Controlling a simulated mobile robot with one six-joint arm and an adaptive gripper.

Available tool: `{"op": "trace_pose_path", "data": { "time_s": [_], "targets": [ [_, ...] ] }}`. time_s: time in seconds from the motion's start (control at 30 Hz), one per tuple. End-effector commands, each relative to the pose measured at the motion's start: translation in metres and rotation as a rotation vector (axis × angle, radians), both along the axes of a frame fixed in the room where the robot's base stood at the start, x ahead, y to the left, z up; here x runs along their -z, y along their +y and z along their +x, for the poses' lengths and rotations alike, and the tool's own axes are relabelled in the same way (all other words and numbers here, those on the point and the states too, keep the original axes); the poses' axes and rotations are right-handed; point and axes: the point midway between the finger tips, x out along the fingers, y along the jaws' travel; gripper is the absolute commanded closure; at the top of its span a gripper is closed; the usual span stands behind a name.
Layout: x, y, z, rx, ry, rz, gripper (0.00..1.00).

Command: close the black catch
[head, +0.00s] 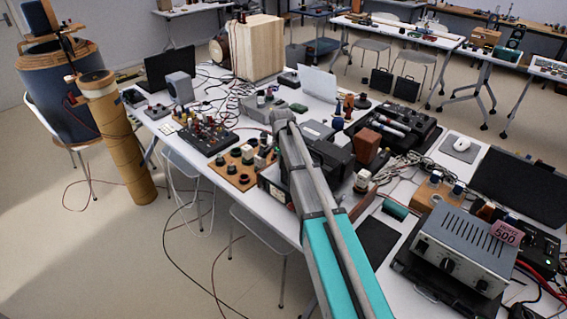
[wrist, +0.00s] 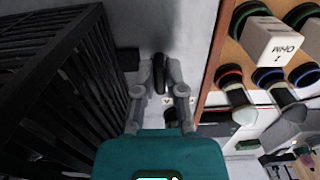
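In the wrist view my gripper (wrist: 160,76) points at a pale grey surface, with its two grey fingers a short gap apart. A small dark upright piece (wrist: 160,70) shows between the fingertips. It may be the black catch, but I cannot tell whether the fingers touch it. A small pale label (wrist: 167,100) and another dark piece (wrist: 171,115) lie between the fingers nearer my palm. In the head view my arm reaches over the crowded table, and I cannot make out the gripper or the catch there.
A black slatted case (wrist: 70,85) stands close on the left in the wrist view. A wooden board (wrist: 222,60) with knobs and a white OHM block (wrist: 272,42) is close on the right. In the head view the table (head: 222,188) is crowded; a grey power unit (head: 462,250) stands front right.

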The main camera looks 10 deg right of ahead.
Motion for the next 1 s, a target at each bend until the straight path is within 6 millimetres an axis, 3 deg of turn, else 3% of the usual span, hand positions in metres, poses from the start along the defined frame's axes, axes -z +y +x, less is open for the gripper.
{"op": "trace_pose_path", "data": {
  "time_s": [0.17, 0.2, 0.57, 1.0],
  "targets": [
    [0.0000, 0.0009, 0.0011, -0.001, -0.002, 0.002, 1.00],
    [0.0000, -0.0064, 0.0012, 0.002, -0.003, 0.002, 1.00],
    [0.0000, -0.0001, 0.0018, 0.057, -0.004, 0.000, 1.00],
    [0.0000, 0.0019, 0.0032, 0.345, -0.005, 0.004, 1.00]
  ]
}}
